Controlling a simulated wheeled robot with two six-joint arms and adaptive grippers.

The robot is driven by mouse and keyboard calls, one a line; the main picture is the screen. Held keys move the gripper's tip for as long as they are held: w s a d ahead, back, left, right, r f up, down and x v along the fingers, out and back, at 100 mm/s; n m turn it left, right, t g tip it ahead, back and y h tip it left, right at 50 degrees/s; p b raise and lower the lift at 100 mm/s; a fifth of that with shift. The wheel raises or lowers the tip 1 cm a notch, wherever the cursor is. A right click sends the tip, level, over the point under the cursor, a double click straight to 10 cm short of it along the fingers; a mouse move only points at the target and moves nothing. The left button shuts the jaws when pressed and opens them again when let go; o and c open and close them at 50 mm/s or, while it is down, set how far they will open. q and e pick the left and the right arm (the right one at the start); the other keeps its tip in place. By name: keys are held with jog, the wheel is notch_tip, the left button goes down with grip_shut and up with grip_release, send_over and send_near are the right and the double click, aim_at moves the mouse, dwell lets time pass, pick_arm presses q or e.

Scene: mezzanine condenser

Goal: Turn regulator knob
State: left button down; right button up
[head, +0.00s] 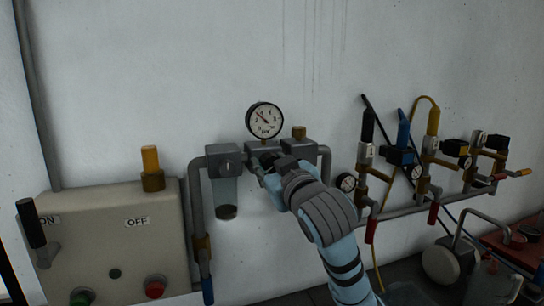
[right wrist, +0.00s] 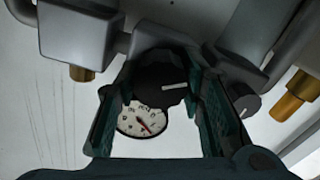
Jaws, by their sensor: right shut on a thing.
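The regulator knob is a dark, round knob with a white mark; in the right wrist view the knob (right wrist: 152,78) sits between the two teal fingers of my right gripper (right wrist: 155,95). My right gripper is shut on it, with a finger on each side. In the head view my right gripper (head: 268,172) reaches the regulator from the lower right and hides most of the knob. The round white pressure gauge (head: 264,120) stands above the knob, its needle pointing to the upper left; the gauge also shows in the right wrist view (right wrist: 142,120). My left gripper is out of view.
A grey control box (head: 115,240) with a black lever, red and green buttons stands at left. A clear filter bowl (head: 226,195) hangs left of the knob. Valves and pipes (head: 425,170) crowd the right wall. The wall above the gauge is clear.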

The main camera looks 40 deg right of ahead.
jog(key=o, duration=1)
jog(key=shift+o, duration=0.7)
jog(key=shift+d, duration=0.15)
jog(key=shift+s+a+r, duration=0.2)
jog(key=shift+s+a, duration=0.05)
jog(key=shift+a, duration=0.2)
notch_tip(320, 180, up, 9)
jog(key=shift+r, duration=0.15)
jog(key=shift+a+r, duration=0.1)
jog(key=shift+r, duration=0.25)
